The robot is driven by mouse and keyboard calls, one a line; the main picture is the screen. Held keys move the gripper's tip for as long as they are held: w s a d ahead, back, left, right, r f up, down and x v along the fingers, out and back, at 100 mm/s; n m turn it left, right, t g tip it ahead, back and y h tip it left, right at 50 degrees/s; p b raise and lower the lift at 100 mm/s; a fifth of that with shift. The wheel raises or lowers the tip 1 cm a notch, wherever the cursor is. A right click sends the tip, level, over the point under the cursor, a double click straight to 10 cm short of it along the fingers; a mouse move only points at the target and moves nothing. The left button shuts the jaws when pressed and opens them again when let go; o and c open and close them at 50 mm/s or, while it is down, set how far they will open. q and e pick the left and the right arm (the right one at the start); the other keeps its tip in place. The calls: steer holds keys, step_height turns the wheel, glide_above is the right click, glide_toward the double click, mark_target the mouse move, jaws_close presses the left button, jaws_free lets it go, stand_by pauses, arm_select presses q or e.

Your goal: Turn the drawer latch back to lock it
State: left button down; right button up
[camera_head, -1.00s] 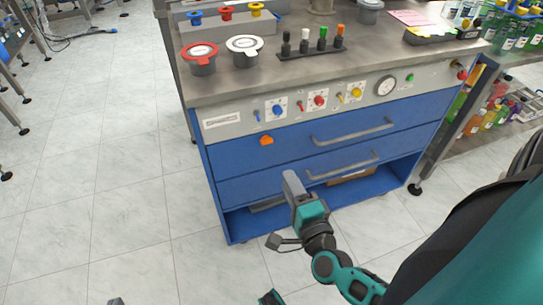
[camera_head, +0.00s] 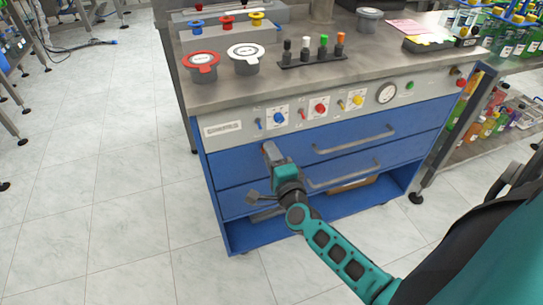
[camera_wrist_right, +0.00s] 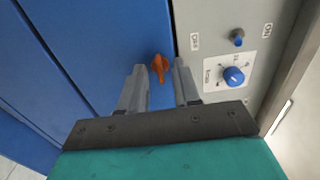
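The orange drawer latch (camera_wrist_right: 159,67) sits on the blue upper drawer front (camera_wrist_right: 105,35), close to the grey control panel. In the right wrist view its longer side runs roughly up and down the picture. My right gripper (camera_wrist_right: 159,70) is open, with one finger on each side of the latch and visible gaps to both. The latch is at fingertip level. I cannot tell how deep the fingers reach around it. In the head view my right gripper (camera_head: 270,150) covers most of the latch. Both drawers look shut. My left gripper is not in view.
The control panel (camera_head: 222,128) has blue, red and yellow knobs just above the drawer. Two drawer handles (camera_head: 353,139) stick out to the right of my right gripper. Caps, vials and a dispenser stand on the worktop (camera_head: 300,75).

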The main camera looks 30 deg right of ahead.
steer(key=shift+c, duration=0.2)
jaws_close()
arm_select(q)
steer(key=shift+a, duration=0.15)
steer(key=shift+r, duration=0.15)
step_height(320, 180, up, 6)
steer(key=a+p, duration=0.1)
steer(key=p, duration=0.8)
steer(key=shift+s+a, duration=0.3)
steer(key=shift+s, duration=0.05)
arm_select(e)
steer(key=n, duration=1.8)
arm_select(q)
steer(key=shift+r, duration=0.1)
